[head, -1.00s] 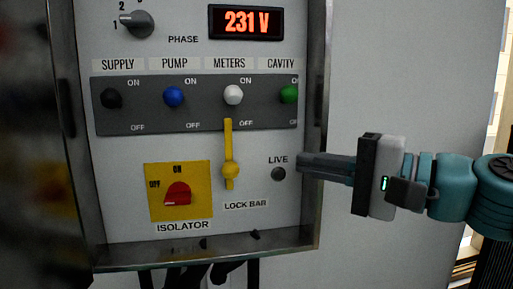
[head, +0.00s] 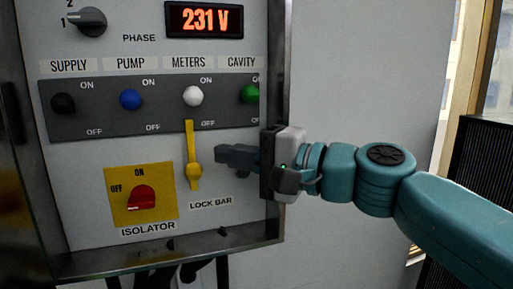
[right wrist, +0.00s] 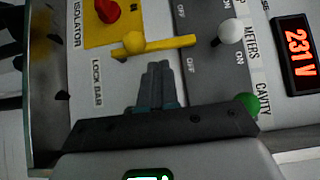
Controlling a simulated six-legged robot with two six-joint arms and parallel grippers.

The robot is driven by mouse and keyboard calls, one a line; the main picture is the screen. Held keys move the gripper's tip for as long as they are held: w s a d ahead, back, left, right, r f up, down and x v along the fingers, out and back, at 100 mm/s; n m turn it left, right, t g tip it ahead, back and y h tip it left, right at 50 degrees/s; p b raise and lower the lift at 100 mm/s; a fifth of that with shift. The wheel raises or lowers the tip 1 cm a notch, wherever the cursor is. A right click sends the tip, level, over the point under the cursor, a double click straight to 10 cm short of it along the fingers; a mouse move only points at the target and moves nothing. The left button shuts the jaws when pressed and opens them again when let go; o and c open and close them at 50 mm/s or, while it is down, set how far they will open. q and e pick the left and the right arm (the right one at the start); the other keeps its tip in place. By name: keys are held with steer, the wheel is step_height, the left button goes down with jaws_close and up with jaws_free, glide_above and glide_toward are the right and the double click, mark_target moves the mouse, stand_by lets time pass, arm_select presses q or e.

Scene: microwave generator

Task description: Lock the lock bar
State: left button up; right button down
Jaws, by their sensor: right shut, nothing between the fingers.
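The yellow lock bar (head: 190,141) stands nearly upright on the grey panel, its round knob (head: 195,172) near the lower end. Its upper end reaches just below the white METERS switch (head: 193,96). My right gripper (head: 217,154) is shut and empty, its fingertips just right of the bar. In the right wrist view the shut fingertips (right wrist: 157,66) point at the bar (right wrist: 172,43), beside its knob (right wrist: 135,42); a small gap seems to remain. The LIVE lamp is hidden behind my right gripper. My left gripper is not in view.
The isolator's red handle (head: 141,197) sits on a yellow plate left of the bar. Black, blue (head: 130,99) and green (head: 250,94) switches line the strip above. The display (head: 205,19) reads 231 V. A raised metal frame (head: 275,60) edges the panel.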

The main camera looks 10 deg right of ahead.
mark_target(192, 159)
steer(key=x, duration=0.2)
steer(key=shift+a+r+p, duration=0.1)
steer(key=shift+a+p, duration=0.25)
steer(key=shift+a, duration=0.05)
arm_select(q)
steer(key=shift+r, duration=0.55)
arm_select(e)
steer(key=shift+w, duration=0.2)
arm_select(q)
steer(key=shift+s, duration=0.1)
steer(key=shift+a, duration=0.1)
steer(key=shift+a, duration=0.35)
arm_select(e)
steer(key=shift+s+a+r, duration=0.1)
steer(key=shift+a, duration=0.2)
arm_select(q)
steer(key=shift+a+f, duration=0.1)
arm_select(e)
steer(key=shift+s+a+r, duration=0.1)
